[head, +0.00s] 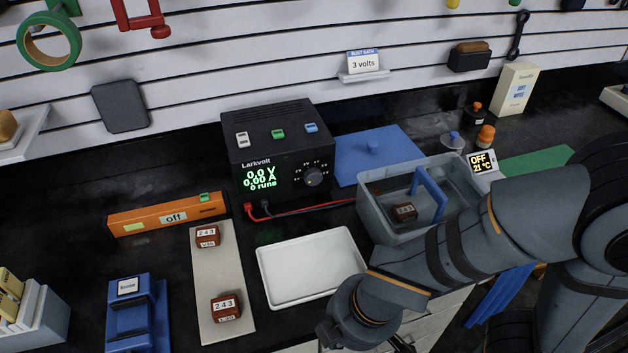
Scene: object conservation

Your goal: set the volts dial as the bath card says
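The bath card (363,63) stands on a small white ledge on the back wall and reads "3 volts" under a blue header. The black Larkvolt power supply (271,142) stands at the back of the bench. Its green display (259,180) reads 0.0 V, 0.00 A and 0 runs. The volts dial (313,176) is a round dark knob right of the display, with small marks around it too fine to read. My gripper (401,344) is at the bottom edge, mostly cut off and hidden by my arm, well away from the dial. Its opening cannot be seen.
White, green and blue buttons (278,133) sit on top of the supply. Red and black leads run to the grey bath tub (374,212), which holds a tagged brown block (404,211). A white tray (312,299) lies in front. An orange bar (127,223) reads "off".

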